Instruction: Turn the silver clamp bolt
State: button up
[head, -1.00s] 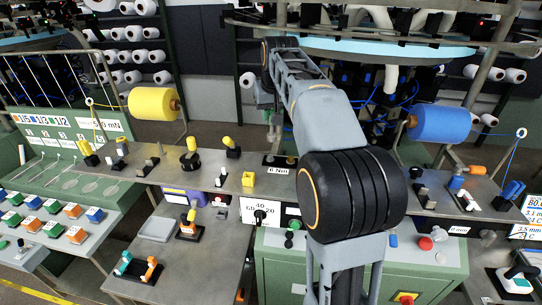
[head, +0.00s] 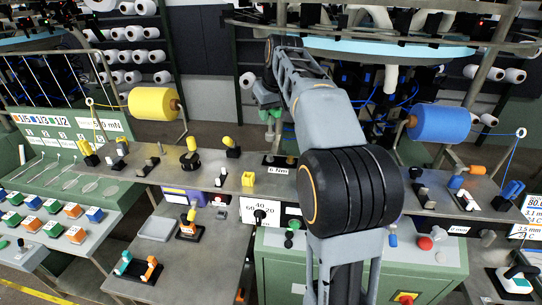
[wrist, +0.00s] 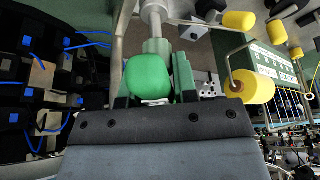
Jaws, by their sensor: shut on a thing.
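A silver bolt with a round shaft and thicker collar (wrist: 155,28) stands in line with my gripper at the top middle of the wrist view. The fingers hide the gripped part, so how deep the grip is cannot be told. In the head view my gripper (head: 266,97) is small and partly hidden behind the wrist, at the far end of my arm; the bolt cannot be made out there.
A yellow yarn cone (head: 152,103) stands left of my gripper and a blue one (head: 436,123) to the right. A metal bench (head: 220,178) with knobs and levers lies below the arm. Blue hoses and black units (wrist: 40,80) fill the wrist view's left side.

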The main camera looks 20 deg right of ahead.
aim_at(271, 127)
jog(key=shift+f, duration=0.15)
jog(key=shift+f+b, duration=1.75)
jog(key=shift+f, duration=0.4)
jog(key=shift+f+b, duration=0.7)
jog(key=shift+f, duration=0.4)
jog(key=m+h+p, duration=0.1)
jog(key=m, duration=0.2)
jog(key=shift+d, duration=0.1)
jog(key=shift+f+n, duration=0.1)
jog(key=shift+n, duration=0.3)
dwell(0.7)
